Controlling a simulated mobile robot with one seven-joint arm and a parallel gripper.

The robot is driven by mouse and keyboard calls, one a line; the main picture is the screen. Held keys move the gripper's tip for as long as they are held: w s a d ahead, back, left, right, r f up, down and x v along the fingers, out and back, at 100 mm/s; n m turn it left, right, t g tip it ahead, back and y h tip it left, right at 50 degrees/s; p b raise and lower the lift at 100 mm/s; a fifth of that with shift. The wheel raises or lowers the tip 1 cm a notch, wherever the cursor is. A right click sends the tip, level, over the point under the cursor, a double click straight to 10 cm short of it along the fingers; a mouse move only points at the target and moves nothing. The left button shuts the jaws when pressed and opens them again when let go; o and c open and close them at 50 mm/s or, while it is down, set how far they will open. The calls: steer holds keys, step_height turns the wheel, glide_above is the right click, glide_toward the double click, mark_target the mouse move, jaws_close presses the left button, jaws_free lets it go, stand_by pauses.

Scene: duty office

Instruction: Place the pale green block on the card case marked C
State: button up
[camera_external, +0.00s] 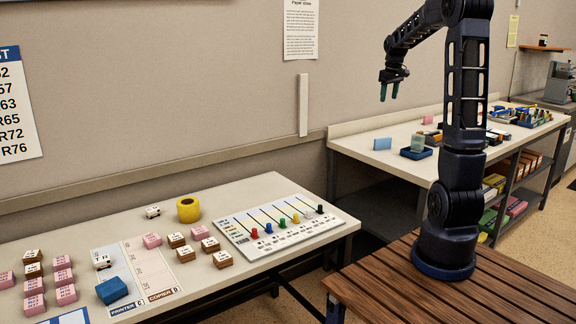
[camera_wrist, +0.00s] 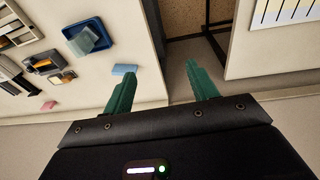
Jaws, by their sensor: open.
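A pale green block (camera_external: 418,142) stands in a small blue tray (camera_external: 416,154) on the right-hand table. In the wrist view the green block (camera_wrist: 83,42) lies inside the blue tray (camera_wrist: 97,26), left of the fingers. Dark and orange case-like items (camera_external: 433,137) sit beside the tray; they also show in the wrist view (camera_wrist: 42,62). I cannot read a letter C on any of them, so I cannot tell which is the card case marked C. My gripper (camera_external: 388,94) hangs above and left of the tray, open and empty; its green fingers (camera_wrist: 159,70) are apart.
A light blue block (camera_external: 382,144) and a pink block (camera_external: 428,120) are near the tray. Coloured items crowd the table's far end. The left table (camera_external: 236,195) holds several pink and wooden blocks, a blue block, a yellow ring and a peg board (camera_external: 279,233). A gap separates the tables.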

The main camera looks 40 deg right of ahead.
steer(key=s+a+r, duration=0.2)
steer(key=s+a, duration=0.1)
steer(key=a, duration=0.3)
steer(key=s+a+r, duration=0.1)
steer(key=s+a, duration=0.3)
steer(key=a, duration=0.3)
steer(key=s+a+f+t, duration=0.1)
steer(key=s+a+f, duration=0.1)
steer(key=s+a, duration=0.6)
steer(key=s+a+f+t, duration=0.2)
steer(key=s+a+f, duration=0.1)
steer(key=s+a, duration=0.6)
steer(key=s, duration=0.4)
steer(key=shift+s+y, duration=0.2)
steer(key=shift+y, duration=0.2)
